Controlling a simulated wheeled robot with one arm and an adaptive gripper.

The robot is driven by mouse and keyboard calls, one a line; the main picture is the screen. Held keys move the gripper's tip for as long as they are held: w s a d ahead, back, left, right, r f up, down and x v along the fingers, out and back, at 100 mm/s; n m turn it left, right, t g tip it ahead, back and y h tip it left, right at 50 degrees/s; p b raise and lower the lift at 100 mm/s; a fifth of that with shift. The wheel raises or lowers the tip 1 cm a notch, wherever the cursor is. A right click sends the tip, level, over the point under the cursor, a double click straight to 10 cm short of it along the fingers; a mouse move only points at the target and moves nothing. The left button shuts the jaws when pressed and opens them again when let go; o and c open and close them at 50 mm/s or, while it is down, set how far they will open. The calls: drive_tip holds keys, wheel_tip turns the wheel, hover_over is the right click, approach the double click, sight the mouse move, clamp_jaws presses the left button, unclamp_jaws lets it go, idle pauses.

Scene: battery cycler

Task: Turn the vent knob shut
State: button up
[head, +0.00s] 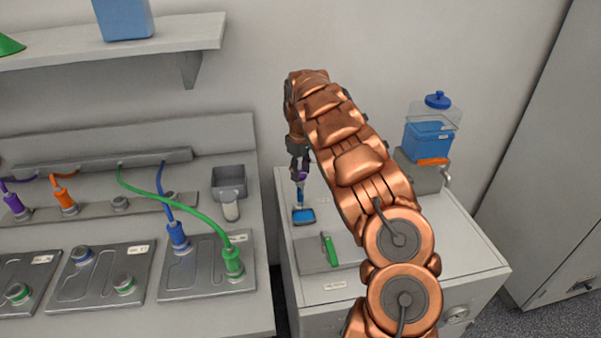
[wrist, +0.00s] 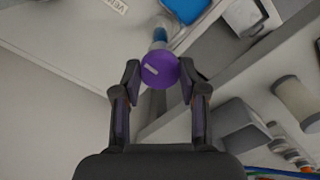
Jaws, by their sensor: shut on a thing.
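The purple round vent knob (wrist: 163,70) with a short white mark on its top sits between my fingertips in the wrist view. My gripper (wrist: 160,82) is shut on it, one finger on each side. A label partly reading "VEN" lies near it. In the head view my gripper (head: 300,168) points down over the left part of the white cabinet top, with the purple knob (head: 301,176) at its tips. A blue-and-white stem (wrist: 158,38) shows beyond the knob. The knob's underside is hidden.
A blue liquid tank (head: 428,140) with an orange band stands at the right.

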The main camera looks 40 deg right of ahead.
drive_tip(key=m+b, duration=0.1)
drive_tip(key=m, duration=0.1)
drive_tip(key=m+b, duration=0.1)
drive_tip(key=b, duration=0.1)
drive_tip(key=shift+a+f+m, duration=0.1)
drive_tip(key=shift+f+m, duration=0.1)
drive_tip(key=shift+m, duration=0.2)
drive_tip(key=m+b, duration=0.2)
drive_tip(key=m, duration=0.2)
drive_tip(key=m+b, duration=0.2)
drive_tip(key=m, duration=0.3)
drive_tip(key=shift+m, duration=0.3)
drive_tip(key=shift+r+m+b, duration=0.15)
drive_tip(key=shift+m+b, duration=0.5)
drive_tip(key=shift+m, duration=1.25)
drive_tip(key=o, duration=1.1)
drive_tip(key=shift+o, duration=0.2)
drive_tip(key=shift+r, duration=0.1)
